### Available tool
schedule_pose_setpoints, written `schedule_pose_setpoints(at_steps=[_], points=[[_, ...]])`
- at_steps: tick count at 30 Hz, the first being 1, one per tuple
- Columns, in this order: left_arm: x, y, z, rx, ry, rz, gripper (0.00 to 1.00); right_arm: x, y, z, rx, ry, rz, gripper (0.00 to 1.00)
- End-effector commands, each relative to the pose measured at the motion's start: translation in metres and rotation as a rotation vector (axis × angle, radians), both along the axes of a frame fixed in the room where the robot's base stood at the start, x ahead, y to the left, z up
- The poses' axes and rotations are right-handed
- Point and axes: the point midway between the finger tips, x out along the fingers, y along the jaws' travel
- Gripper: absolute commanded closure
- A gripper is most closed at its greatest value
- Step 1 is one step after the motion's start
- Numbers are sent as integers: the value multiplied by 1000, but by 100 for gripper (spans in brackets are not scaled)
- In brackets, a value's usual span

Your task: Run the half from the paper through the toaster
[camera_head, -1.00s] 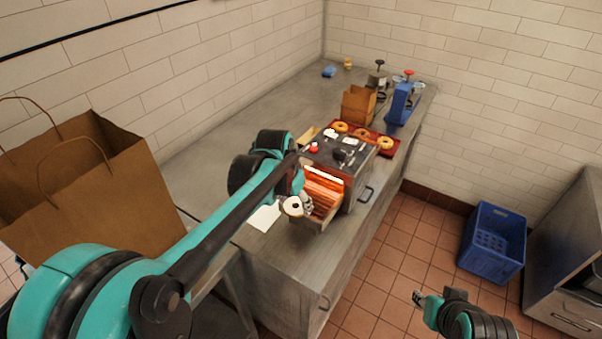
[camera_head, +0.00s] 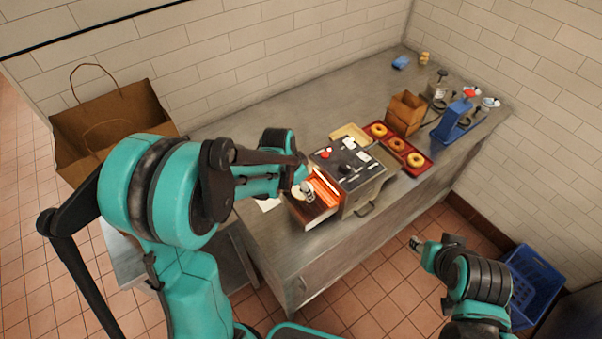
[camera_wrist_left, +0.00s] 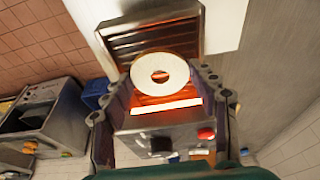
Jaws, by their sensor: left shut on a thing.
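The toaster (camera_head: 352,172) stands on the counter with its front glowing orange and a rack tray (camera_head: 307,212) sticking out. In the left wrist view its body (camera_wrist_left: 160,125) has a red knob, and the slatted tray (camera_wrist_left: 150,38) shows beyond. My left gripper (camera_head: 306,188) is shut on a pale bagel half (camera_head: 299,194), which it holds at the tray by the glowing mouth. In the left wrist view the bagel half (camera_wrist_left: 161,68) shows its cut face and hole between the fingers. The white paper (camera_head: 268,204) lies left of the tray. My right gripper (camera_head: 414,243) hangs before the counter, its jaws too small to judge.
A red tray (camera_head: 418,174) with several whole bagels lies behind the toaster. A brown box (camera_head: 405,112) and a blue press (camera_head: 456,122) stand farther back. A large paper bag (camera_head: 105,118) is at left. A blue crate (camera_head: 536,283) sits on the floor.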

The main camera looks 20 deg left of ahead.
Motion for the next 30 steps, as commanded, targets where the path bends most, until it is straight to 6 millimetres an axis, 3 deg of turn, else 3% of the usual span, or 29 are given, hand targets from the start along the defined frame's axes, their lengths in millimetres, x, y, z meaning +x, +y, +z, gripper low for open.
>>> schedule_pose_setpoints(at_steps=[1, 5, 21, 30], points=[[-1, -1, 5, -1, 0, -9, 57, 0, 0, 8, 0, 0, 0, 60], [-4, -1, 1, 0, -1, -23, 57, 0, 0, 9, 0, 0, 0, 60], [-3, -1, -47, 0, -1, -23, 57, 0, 0, -26, 0, 0, 0, 60], [-3, -1, -53, 0, -1, -23, 57, 0, 0, -29, 0, 0, 0, 60]])
